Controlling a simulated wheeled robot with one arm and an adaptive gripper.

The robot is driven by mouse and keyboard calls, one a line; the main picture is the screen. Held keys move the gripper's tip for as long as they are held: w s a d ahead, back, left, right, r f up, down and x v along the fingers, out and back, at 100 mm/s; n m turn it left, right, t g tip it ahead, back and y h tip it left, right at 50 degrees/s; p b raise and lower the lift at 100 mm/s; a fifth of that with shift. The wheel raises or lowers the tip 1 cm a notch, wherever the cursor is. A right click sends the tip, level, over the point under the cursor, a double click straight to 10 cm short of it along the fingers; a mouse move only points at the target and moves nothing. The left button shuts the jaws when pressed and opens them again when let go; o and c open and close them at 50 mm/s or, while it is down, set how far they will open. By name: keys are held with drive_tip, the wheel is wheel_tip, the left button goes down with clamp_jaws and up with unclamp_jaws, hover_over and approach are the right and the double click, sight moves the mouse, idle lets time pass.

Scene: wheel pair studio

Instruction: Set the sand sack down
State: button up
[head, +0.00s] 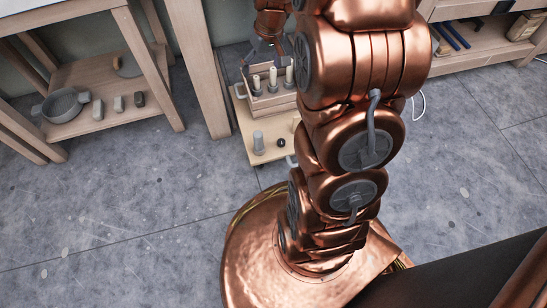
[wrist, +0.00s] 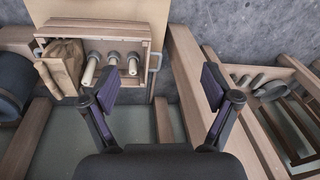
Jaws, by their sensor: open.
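The sand sack (wrist: 66,62) is a brown, creased bag at the left end of the wooden crate (wrist: 98,24) in the wrist view. Its lower part reaches to the crate's near edge; I cannot tell whether it rests fully inside. My gripper (wrist: 159,88) is open, with nothing between its fingers. The left finger is near the sack in the picture, and the right finger is well clear of it. In the head view my gripper (head: 265,48) is above the crate (head: 272,104), and I cannot make out the sack there.
Several pale-topped cylinders (wrist: 115,58) stand in the crate beside the sack. The crate stands on a low wooden trolley (head: 257,148) with a grey cylinder (head: 258,141). A shelf at left holds a grey pot (head: 62,104) and small blocks. The floor at lower left is clear.

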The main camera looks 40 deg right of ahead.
drive_tip(key=s+a+r+n+g, duration=0.1)
drive_tip(key=s+a+r+g, duration=0.15)
drive_tip(key=s+a, duration=0.85)
drive_tip(key=s+a+r+g, duration=0.1)
drive_tip(key=s+a, duration=0.1)
drive_tip(key=s, duration=0.6)
drive_tip(key=s+a+r+g+h, duration=0.1)
drive_tip(key=s+a, duration=0.2)
drive_tip(key=s, duration=0.5)
drive_tip(key=shift+s+a+r+n, duration=0.2)
drive_tip(key=shift+s+n, duration=0.1)
drive_tip(key=shift+n, duration=0.1)
drive_tip(key=shift+g, duration=0.35)
drive_tip(key=r+p, duration=0.1)
drive_tip(key=r, duration=0.1)
drive_tip(key=s+r+p, duration=0.1)
drive_tip(key=p, duration=0.1)
drive_tip(key=shift+s+r+p, duration=0.15)
drive_tip(key=shift+r+p, duration=0.15)
drive_tip(key=shift+r, duration=0.1)
drive_tip(key=shift+s+f, duration=0.1)
drive_tip(key=shift+c, duration=0.2)
